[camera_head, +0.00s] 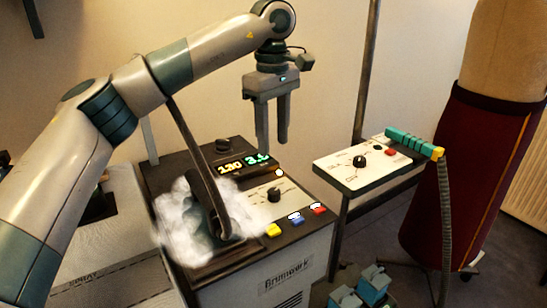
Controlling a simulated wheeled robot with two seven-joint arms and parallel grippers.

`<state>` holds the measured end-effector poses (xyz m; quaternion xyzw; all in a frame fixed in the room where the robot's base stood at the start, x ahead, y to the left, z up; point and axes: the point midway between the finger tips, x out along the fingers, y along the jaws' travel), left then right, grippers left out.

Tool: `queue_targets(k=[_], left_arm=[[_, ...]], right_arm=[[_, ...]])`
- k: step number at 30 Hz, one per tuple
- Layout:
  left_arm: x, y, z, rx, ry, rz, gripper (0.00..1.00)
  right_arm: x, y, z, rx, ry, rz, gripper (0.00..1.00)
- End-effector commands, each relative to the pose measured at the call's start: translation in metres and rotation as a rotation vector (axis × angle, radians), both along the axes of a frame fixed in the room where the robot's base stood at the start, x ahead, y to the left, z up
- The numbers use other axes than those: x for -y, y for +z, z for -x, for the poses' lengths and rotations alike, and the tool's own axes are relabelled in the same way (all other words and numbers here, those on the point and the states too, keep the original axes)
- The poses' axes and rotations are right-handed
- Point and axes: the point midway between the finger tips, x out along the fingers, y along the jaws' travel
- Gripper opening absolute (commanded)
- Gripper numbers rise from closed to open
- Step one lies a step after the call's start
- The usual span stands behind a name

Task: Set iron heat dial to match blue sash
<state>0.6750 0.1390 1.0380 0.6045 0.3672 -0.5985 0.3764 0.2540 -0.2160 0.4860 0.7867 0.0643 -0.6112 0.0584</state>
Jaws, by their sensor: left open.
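A dark ironing station (290,240) on a pale cabinet stands at the centre, with a lit display (243,163) of yellow and green digits; the yellow ones seem to read 130. Its black dial (273,195) sits on a small white panel right of a dark upright iron-like part (212,200). My left gripper (272,140) is open and empty, pointing down above the dial and display, apart from both. I cannot make out a blue sash. My right gripper is not in view.
Yellow (273,230), blue (295,218) and red (318,209) buttons line the station's front edge. A white control shelf (340,174) with another black knob (359,161) and a teal hosed handle (410,144) stands right. Behind is a dress form in a dark red skirt (470,180).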

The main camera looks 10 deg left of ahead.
Motion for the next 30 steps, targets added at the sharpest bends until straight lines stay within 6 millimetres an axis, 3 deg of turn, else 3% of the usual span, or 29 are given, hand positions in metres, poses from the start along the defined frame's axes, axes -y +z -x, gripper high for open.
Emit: queue_targets(k=[6,16,23,30], left_arm=[[0.001,0.029,0.001,0.000,-0.002,0.000,0.43],[0.000,0.036,0.001,-0.001,-0.001,0.000,0.43],[0.000,0.038,0.001,0.000,-0.001,0.000,0.43],[0.000,0.065,0.001,0.000,-0.001,0.000,0.43]], right_arm=[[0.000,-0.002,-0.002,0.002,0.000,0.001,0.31],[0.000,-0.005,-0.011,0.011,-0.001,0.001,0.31],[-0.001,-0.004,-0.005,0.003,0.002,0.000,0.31],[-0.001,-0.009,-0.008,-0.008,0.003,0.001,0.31]])
